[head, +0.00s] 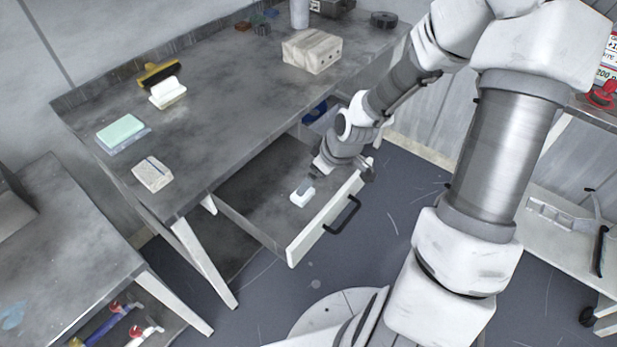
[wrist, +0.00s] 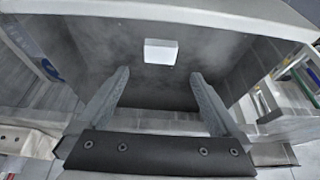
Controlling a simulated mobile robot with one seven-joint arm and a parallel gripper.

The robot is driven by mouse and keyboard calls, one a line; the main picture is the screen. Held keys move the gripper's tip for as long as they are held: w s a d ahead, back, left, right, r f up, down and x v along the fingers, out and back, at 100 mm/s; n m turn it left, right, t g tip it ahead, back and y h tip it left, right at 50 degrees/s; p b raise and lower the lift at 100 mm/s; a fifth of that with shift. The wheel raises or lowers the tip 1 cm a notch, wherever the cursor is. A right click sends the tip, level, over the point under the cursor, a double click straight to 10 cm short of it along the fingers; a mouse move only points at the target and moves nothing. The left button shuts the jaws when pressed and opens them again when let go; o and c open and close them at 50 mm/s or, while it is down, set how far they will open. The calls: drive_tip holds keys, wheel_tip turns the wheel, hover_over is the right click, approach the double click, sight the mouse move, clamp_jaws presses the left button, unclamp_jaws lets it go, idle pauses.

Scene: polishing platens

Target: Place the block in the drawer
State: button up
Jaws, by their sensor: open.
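A small white block (head: 302,195) lies on the dark floor of the pulled-out drawer (head: 308,236), close to its front panel. In the wrist view the white block (wrist: 161,52) lies beyond my fingertips, about midway between them, with a gap. My gripper (head: 310,181) reaches down into the drawer just above and behind the block in the head view. In the wrist view my gripper (wrist: 159,74) has its two fingers spread wide with nothing between them. The drawer floor (wrist: 103,45) around the block is bare.
The drawer's black handle (head: 342,214) faces outward. A lower bench stands at left.

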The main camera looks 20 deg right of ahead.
drive_tip(key=shift+p+v, duration=0.7)
drive_tip(key=shift+v, duration=1.1)
drive_tip(key=shift+a, duration=0.1)
